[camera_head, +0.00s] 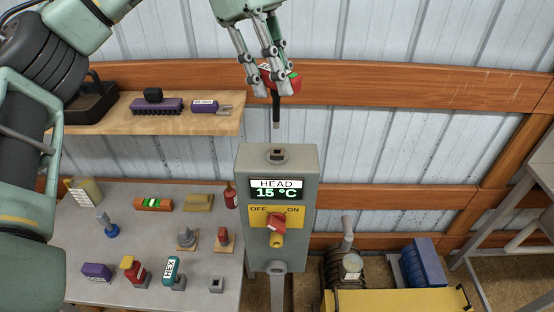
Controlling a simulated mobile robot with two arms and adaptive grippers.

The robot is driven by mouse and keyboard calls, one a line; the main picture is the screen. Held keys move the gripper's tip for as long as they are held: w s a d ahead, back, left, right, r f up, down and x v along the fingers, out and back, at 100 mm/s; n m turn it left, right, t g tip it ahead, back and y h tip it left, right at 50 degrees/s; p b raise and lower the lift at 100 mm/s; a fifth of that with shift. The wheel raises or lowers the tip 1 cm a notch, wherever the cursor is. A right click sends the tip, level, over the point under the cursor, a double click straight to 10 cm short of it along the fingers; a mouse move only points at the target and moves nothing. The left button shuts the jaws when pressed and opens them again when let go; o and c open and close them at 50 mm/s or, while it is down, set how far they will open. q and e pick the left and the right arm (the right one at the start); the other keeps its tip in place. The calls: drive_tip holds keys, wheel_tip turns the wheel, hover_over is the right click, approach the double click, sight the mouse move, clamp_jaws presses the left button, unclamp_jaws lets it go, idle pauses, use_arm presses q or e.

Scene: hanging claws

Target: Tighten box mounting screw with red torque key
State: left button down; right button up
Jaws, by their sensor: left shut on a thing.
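A grey box (258,160) stands on a post in the middle, with a display reading HEAD 15 °C. On its front is a red switch (276,222) between OFF and ON labels. The mounting screw (277,154) shows as a square socket on the box's top. My left gripper (272,85) is shut on the red torque key (293,83). The key's dark shaft (276,112) points straight down above the screw, clearly apart from it. The fingers hide part of the red handle. My right gripper is not in view.
A grey table (130,222) at left holds several tools, including a teal HEX key (174,270) and a red-and-yellow tool (133,270). A wooden shelf (205,122) holds a purple brush (157,106). A yellow bench (400,302) with machines stands at lower right.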

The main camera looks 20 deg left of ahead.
use_arm(q)
drive_tip(key=n+b, duration=0.1)
drive_tip(key=n+t+b, duration=0.1)
drive_tip(key=n+b, duration=0.1)
drive_tip(key=shift+f+n+t, duration=0.25)
drive_tip(key=shift+n+t, duration=0.05)
drive_tip(key=shift+n, duration=0.1)
drive_tip(key=shift+r+n+t+b, duration=0.3)
drive_tip(key=shift+n+b, duration=0.2)
drive_tip(key=shift+n, duration=0.4)
drive_tip(key=shift+f, duration=0.1)
